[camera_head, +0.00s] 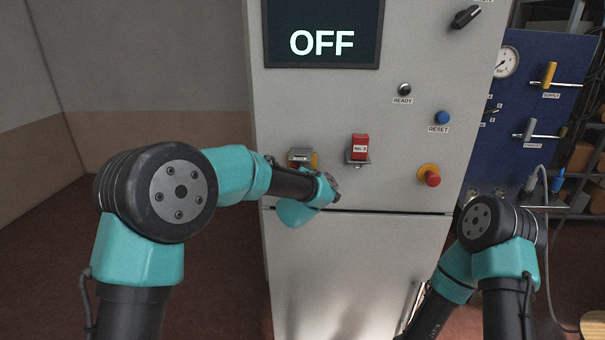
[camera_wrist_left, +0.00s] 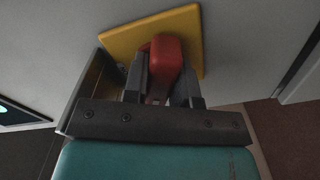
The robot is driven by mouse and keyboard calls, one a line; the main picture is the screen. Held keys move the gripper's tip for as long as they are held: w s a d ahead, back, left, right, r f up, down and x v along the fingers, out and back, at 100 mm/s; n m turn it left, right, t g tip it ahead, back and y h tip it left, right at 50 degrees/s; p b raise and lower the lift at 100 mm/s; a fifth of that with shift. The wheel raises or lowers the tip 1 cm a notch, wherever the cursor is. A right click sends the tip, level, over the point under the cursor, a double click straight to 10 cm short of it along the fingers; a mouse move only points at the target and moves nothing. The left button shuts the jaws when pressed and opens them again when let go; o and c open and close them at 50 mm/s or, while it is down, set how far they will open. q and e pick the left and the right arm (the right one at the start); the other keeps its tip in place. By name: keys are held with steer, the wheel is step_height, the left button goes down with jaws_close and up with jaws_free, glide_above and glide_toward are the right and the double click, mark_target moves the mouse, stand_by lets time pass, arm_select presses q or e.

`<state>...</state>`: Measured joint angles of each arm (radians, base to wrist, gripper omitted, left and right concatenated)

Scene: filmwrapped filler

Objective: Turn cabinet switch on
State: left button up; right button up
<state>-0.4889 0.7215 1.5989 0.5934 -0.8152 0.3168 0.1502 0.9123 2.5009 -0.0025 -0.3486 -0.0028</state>
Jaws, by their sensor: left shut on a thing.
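The cabinet (camera_head: 350,240) stands in front of me. Its dark screen (camera_head: 323,32) reads OFF. A switch with a yellow plate (camera_head: 314,160) is on its left side, partly hidden by my left wrist. In the left wrist view, the yellow plate (camera_wrist_left: 190,28) carries a red switch handle (camera_wrist_left: 165,55). My left gripper (camera_wrist_left: 160,85) is shut on this red handle, one grey finger on each side. In the head view its fingers are hidden behind the wrist. My right arm is at lower right, with its gripper out of view.
A red block labelled No. 2 (camera_head: 360,147) sits right of the yellow plate. A red emergency button (camera_head: 431,179), blue RESET button (camera_head: 442,117) and black knob (camera_head: 466,17) are further right. A blue panel (camera_head: 540,75) with a gauge and valves stands beside the cabinet. The left floor is clear.

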arm_select(q)
steer(key=shift+c, duration=1.2)
steer(key=shift+m, duration=0.4)
steer(key=m, duration=0.4)
steer(key=shift+a, duration=0.1)
steer(key=m, duration=0.3)
steer(key=shift+f+m, duration=0.1)
steer(key=shift+m, duration=0.3)
steer(key=shift+a+m, duration=0.1)
steer(key=shift+m, duration=1.8)
